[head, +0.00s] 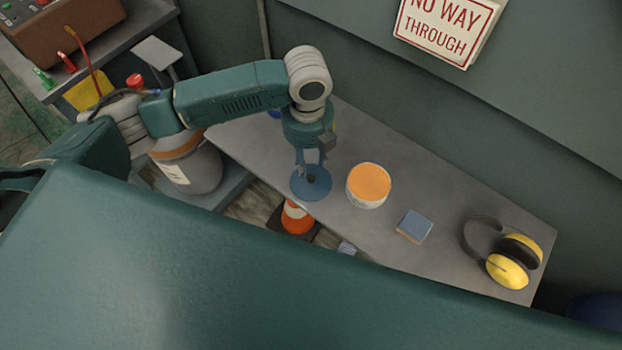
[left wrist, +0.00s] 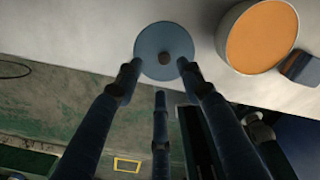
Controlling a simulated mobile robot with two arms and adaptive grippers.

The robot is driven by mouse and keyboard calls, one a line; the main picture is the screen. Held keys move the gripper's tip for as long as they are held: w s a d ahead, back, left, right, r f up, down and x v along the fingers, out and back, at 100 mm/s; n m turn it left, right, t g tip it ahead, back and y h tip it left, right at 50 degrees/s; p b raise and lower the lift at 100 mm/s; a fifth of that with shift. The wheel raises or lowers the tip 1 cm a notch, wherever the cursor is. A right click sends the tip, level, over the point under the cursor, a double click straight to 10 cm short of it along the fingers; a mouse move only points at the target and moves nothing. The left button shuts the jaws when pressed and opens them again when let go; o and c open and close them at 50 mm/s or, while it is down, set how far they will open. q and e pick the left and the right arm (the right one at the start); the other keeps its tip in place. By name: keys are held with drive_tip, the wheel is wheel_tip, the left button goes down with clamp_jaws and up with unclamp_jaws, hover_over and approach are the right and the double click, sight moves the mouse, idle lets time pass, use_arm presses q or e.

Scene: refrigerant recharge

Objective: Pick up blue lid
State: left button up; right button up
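The blue lid (head: 311,188) is a flat round disc near the front edge of the grey table. In the left wrist view the lid (left wrist: 151,43) shows a small dark knob at its middle. My left gripper (head: 311,165) points down just above the lid, partly covering it in the head view. In the left wrist view the gripper's fingers (left wrist: 159,75) are spread apart, with the knob ahead of and between their tips. Nothing is held; I cannot tell whether a fingertip touches the lid. My right gripper is not in view.
A white tub with an orange top (head: 370,183) stands close right of the lid. Further right are a blue sponge-like block (head: 415,225) and yellow ear defenders (head: 508,273) on the table (head: 455,208). A traffic cone (head: 297,219) stands below the table's front edge.

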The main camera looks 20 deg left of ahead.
sight(311, 177)
use_arm(q)
drive_tip(key=shift+d+f+p, duration=0.2)
drive_tip(key=shift+f+p, duration=0.15)
drive_tip(key=shift+f, duration=1.4)
drive_tip(key=shift+d+f+p, duration=0.15)
drive_tip(key=shift+f+p, duration=0.2)
drive_tip(key=shift+f, duration=1.35)
clamp_jaws()
